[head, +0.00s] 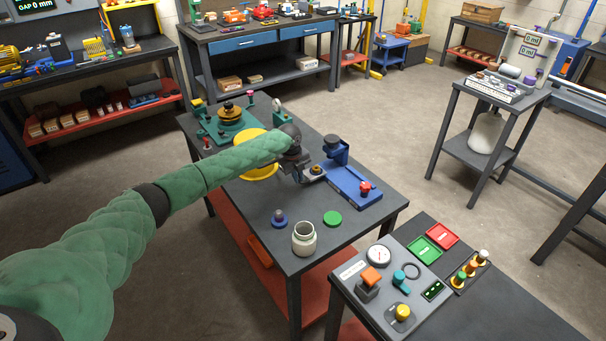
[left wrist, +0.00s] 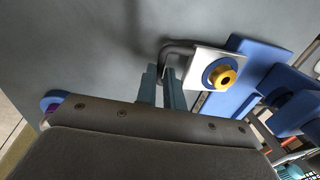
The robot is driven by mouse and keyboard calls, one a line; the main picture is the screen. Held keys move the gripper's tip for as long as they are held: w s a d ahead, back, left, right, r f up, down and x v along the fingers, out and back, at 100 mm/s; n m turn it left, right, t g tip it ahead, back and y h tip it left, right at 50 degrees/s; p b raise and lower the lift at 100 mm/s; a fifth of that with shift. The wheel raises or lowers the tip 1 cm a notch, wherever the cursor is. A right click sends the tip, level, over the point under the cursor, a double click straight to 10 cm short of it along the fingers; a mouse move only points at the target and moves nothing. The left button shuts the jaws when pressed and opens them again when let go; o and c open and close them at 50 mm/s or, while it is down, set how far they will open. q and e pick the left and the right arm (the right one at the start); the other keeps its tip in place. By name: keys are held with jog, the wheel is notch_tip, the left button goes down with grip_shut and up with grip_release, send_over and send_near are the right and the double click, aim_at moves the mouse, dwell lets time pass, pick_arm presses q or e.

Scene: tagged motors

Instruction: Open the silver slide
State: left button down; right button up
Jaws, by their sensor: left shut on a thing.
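The silver slide (head: 315,174) is a small pale plate at the left side of the blue fixture (head: 346,182) on the dark table. In the left wrist view, the slide (left wrist: 198,72) carries a blue ring with a brass-coloured round piece (left wrist: 222,77) on it. A dark bent handle (left wrist: 178,47) sticks out from the slide's near end. My left gripper (left wrist: 163,90) is shut on this handle, its fingers beside the plate's edge. In the head view the left gripper (head: 299,173) is partly hidden by its own wrist. My right gripper is not in view.
On the same table, a yellow dish (head: 254,171) lies partly behind my arm. A red knob (head: 365,187) tops the fixture's right end.

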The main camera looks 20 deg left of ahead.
pick_arm(q)
jog(key=s+a, duration=0.2)
jog(key=s, duration=0.1)
jog(key=shift+a, duration=0.15)
jog(key=shift+s, duration=0.1)
jog(key=shift+w+f, duration=0.1)
jog(key=shift+w, duration=0.1)
jog(key=c, duration=1.5)
grip_release()
jog(key=shift+r, duration=0.55)
jog(key=r+b, duration=0.1)
jog(key=r, duration=0.3)
jog(key=s+r+b, duration=0.1)
jog(key=r, duration=0.1)
jog(key=shift+a+r+b, duration=0.35)
jog(key=shift+a, duration=0.05)
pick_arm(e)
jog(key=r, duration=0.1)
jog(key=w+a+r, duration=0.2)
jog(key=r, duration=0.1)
